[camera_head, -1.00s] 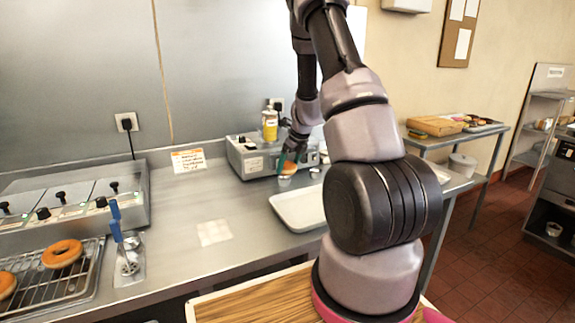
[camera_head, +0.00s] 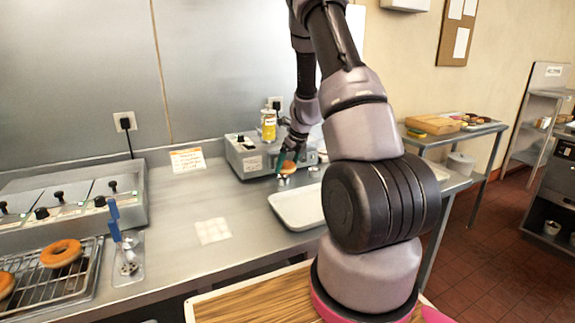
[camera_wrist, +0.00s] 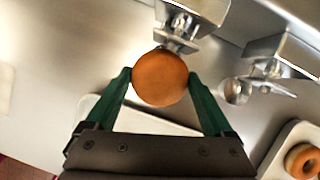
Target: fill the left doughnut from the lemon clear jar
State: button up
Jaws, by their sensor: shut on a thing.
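My gripper (camera_wrist: 160,77) is shut on a round, golden-brown doughnut (camera_wrist: 160,84), with a green finger on each side. In the head view the doughnut (camera_head: 288,167) is held at the front of a grey filling machine (camera_head: 247,160). In the wrist view a metal nozzle (camera_wrist: 177,42) stands right at the doughnut's upper edge; I cannot tell whether it has entered the doughnut. A clear jar with yellow contents (camera_head: 268,125) stands on the machine's left part. The right part of the machine is largely hidden behind my arm.
A second metal spout (camera_wrist: 236,92) is right of the doughnut. A white tray (camera_head: 290,222) lies in front of the machine.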

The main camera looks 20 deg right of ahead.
aim_at(293, 168)
jog(key=shift+s, duration=0.1)
jog(key=shift+s, duration=1.9)
jog(key=shift+s+v, duration=0.2)
jog(key=shift+v, duration=2)
jog(key=shift+a, duration=0.25)
